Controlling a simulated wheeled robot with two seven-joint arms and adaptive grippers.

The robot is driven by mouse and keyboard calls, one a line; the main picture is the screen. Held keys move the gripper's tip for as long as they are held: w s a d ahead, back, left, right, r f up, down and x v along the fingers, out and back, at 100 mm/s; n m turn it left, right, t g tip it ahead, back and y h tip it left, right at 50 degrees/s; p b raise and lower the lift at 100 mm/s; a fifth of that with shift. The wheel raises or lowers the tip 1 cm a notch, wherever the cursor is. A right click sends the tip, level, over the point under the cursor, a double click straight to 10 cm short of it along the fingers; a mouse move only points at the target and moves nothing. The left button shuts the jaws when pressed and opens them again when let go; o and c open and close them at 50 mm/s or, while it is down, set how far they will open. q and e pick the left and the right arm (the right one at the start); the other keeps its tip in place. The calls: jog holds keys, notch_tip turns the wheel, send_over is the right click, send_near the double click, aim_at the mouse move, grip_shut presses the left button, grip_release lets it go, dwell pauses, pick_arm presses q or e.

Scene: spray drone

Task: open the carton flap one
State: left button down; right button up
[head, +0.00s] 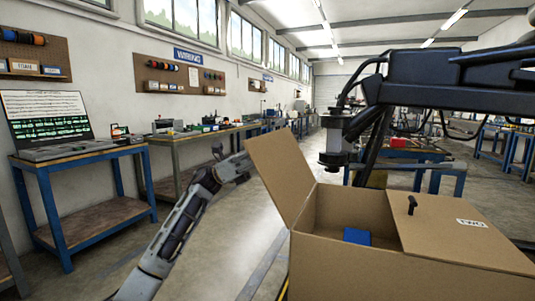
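The open cardboard carton (345,268) stands at the lower right. Its left flap (281,172) is raised and leans outward to the left; no label shows on its visible face. The right flap (455,222) lies over the opening, with a black handle (411,205) and a white label that seems to read TWO upside down. My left gripper (240,167) is at the outer left side of the raised flap, close to its edge. Its fingertips are partly hidden, so I cannot tell contact or opening. My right gripper is not in view.
A blue object (357,236) lies inside the carton. A large dark drone frame (440,75) overhangs the carton, with a hanging motor-like part (335,148) just behind the raised flap. A laptop table (85,152) stands at the left.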

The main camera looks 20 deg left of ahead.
pick_arm(q)
jog(key=shift+f, duration=0.1)
jog(key=c, duration=1)
grip_release()
jog(key=shift+c, duration=0.2)
jog(key=v, duration=1.2)
jog(key=shift+a, duration=0.1)
